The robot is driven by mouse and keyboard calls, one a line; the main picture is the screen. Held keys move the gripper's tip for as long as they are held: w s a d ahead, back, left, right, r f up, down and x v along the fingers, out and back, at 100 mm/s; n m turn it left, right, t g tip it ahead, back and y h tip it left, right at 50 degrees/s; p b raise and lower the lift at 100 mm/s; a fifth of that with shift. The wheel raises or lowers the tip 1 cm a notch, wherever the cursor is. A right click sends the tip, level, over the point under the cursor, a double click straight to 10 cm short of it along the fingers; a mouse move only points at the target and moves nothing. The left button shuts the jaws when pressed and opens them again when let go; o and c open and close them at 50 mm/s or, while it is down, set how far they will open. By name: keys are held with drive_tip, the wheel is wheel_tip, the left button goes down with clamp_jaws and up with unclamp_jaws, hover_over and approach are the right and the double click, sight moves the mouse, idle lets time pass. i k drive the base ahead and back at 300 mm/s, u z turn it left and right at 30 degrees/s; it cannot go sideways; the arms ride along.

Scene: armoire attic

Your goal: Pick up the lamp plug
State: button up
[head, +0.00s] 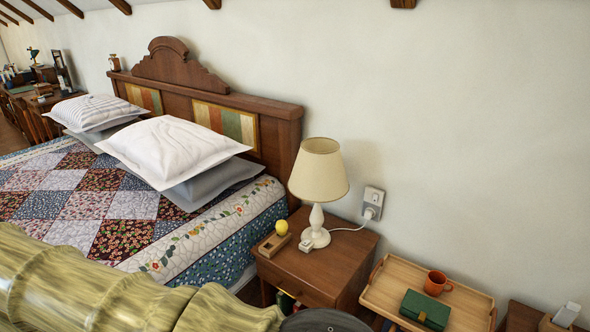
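A table lamp (319,172) with a cream shade and a white base stands on the wooden nightstand (315,272) right of the bed. A pale rounded piece, apparently the lamp plug (369,213), sits at the lower part of the outlet. It is small, and I cannot tell its exact shape or how deep it sits. A small white block (305,246) lies in front of the lamp base. My gripper is not in view.
A small wooden holder (274,244) with a yellow ball (282,227) stands on the nightstand. A wooden tray (454,312) with an orange mug (437,283) and a green box (425,310) is to the right. The wall around the outlet is bare.

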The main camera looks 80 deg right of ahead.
sight(368, 214)
drive_tip(key=u, duration=0.4)
drive_tip(key=k, duration=1.85)
drive_tip(key=z, duration=1.65)
